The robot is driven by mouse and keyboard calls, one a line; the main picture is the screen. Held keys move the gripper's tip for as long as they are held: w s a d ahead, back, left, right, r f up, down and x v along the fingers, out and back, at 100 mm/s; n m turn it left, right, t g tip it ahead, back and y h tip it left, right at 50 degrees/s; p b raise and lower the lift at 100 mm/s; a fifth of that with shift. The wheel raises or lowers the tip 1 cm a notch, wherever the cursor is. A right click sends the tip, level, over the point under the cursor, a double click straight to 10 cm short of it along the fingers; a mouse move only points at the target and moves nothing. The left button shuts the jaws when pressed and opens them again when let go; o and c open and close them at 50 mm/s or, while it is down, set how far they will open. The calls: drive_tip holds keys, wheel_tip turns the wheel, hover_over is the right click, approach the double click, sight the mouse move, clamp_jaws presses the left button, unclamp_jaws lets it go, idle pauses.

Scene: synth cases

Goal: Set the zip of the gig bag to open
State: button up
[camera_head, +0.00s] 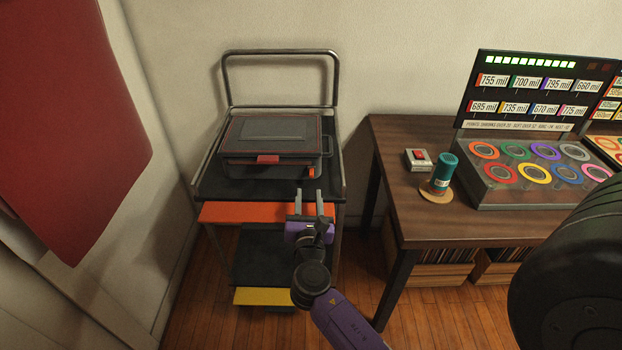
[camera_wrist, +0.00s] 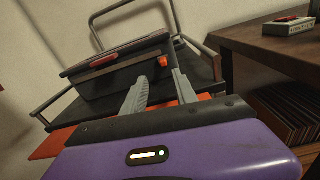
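The gig bag (camera_head: 272,132) is a dark grey, box-like case with red piping, lying flat on the top shelf of a cart. Its lid looks down flat. A red tab (camera_head: 268,159) sits at the middle of its front, and a small orange piece (camera_head: 312,171), perhaps the zip pull, is at its front right corner. In the wrist view the orange piece (camera_wrist: 163,61) shows just beyond my fingertips. My gripper (camera_head: 308,193) is open and empty, in front of that corner and apart from the bag. The zip's teeth are too small to make out.
The cart's black top shelf (camera_head: 212,185) has a tall metal handle (camera_head: 281,52) behind the bag. A wooden table (camera_head: 420,226) stands to the right, with a small box (camera_head: 418,160), a teal can (camera_head: 444,172) and a display rack. A red panel (camera_head: 70,120) hangs at left.

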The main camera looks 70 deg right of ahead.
sight(311, 176)
drive_tip(key=shift+s+d+r+n, duration=0.1)
drive_tip(key=shift+d+r+n, duration=0.05)
drive_tip(key=shift+d+n, duration=0.2)
drive_tip(key=shift+d, duration=0.25)
drive_tip(key=x, duration=0.7)
drive_tip(key=shift+d+r, duration=0.1)
drive_tip(key=shift+d, duration=0.05)
clamp_jaws()
idle(0.8)
